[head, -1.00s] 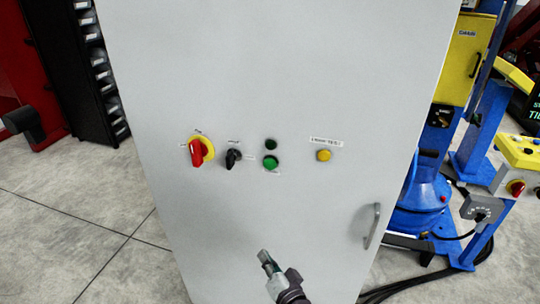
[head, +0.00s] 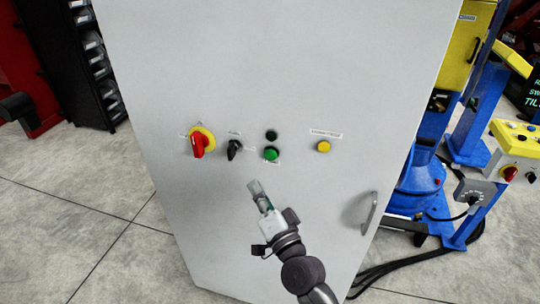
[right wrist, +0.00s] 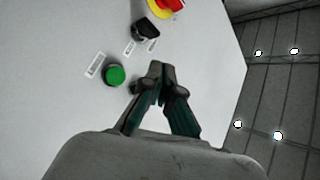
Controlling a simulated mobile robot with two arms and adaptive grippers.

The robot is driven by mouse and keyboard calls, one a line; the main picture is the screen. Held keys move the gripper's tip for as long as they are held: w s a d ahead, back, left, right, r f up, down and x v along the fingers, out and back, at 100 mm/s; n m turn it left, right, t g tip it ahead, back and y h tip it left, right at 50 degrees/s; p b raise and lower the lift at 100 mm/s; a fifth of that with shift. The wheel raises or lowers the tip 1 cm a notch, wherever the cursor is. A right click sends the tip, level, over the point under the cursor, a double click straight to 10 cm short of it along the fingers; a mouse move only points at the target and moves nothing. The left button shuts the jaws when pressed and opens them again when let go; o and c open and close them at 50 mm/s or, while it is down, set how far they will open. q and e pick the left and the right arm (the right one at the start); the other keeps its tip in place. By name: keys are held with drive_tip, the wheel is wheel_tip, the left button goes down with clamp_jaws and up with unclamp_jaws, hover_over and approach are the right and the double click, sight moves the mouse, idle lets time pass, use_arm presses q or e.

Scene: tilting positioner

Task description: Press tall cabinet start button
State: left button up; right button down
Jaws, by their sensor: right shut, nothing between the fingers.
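The tall light-grey cabinet (head: 300,60) fills the middle of the head view. On its door is a green button (head: 271,154), with a small dark green round element (head: 271,135) just above it. My right gripper (head: 255,187) is shut and empty, below the green button and slightly left of it, apart from it in the picture. In the right wrist view the green button (right wrist: 115,75) lies left of the shut fingertips (right wrist: 158,70). The gap in depth to the door cannot be told. My left gripper is out of view.
A red and yellow rotary switch (head: 199,142), a black selector (head: 235,149) and a yellow button (head: 323,147) share the door. A door handle (head: 370,213) sits lower right. A blue and yellow machine (head: 430,160) with cables stands at right.

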sight(270, 155)
drive_tip(key=w+d+b, duration=0.2)
drive_tip(key=w+b, duration=0.1)
drive_tip(key=w, duration=0.5)
drive_tip(key=shift+w+d+b, duration=0.2)
drive_tip(key=shift+d+b, duration=0.15)
drive_tip(key=shift+w, duration=0.15)
idle(1.1)
drive_tip(key=shift+w+d, duration=0.15)
drive_tip(key=shift+w, duration=0.1)
drive_tip(key=shift+w+d+b, duration=0.15)
drive_tip(key=shift+w+b, duration=0.25)
drive_tip(key=shift+b, duration=0.1)
idle(0.6)
idle(0.3)
drive_tip(key=shift+s+a+p, duration=0.25)
drive_tip(key=shift+s+p, duration=0.25)
drive_tip(key=shift+s, duration=0.35)
